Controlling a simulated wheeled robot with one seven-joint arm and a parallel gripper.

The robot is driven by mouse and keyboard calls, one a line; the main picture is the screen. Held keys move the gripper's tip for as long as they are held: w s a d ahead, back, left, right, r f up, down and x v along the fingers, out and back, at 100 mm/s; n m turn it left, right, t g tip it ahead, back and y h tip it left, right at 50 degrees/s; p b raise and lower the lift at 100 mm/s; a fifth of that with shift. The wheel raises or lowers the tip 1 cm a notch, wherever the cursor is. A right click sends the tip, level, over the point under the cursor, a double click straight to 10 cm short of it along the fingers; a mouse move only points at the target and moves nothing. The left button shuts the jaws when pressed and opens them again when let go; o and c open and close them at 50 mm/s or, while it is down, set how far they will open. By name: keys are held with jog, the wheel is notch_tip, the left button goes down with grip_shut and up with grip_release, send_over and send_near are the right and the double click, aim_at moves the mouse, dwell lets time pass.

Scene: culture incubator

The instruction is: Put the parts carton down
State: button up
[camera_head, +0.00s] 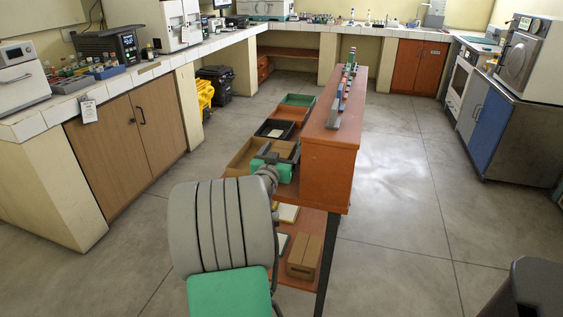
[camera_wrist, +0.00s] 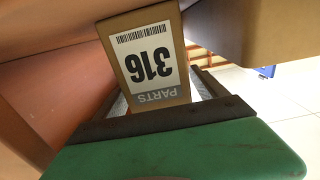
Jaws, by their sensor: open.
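The parts carton (camera_wrist: 153,62) is a brown box with a white label reading 316, upside down in the wrist view, and a grey strip reading PARTS. It stands between the fingers of my gripper (camera_wrist: 160,88), which is open, with a finger on either side. I cannot tell whether the fingers touch it. The carton's underside is hidden.
Open trays, black (camera_head: 274,130) and green (camera_head: 298,99), line the bench's left side. A raised orange shelf (camera_head: 328,140) borders the right. Another carton (camera_head: 304,257) sits on the lower shelf.

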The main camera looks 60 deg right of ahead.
jog(key=shift+w, duration=0.1)
jog(key=shift+c, duration=0.4)
jog(key=c, duration=1.7)
jog(key=shift+r, duration=0.1)
grip_shut()
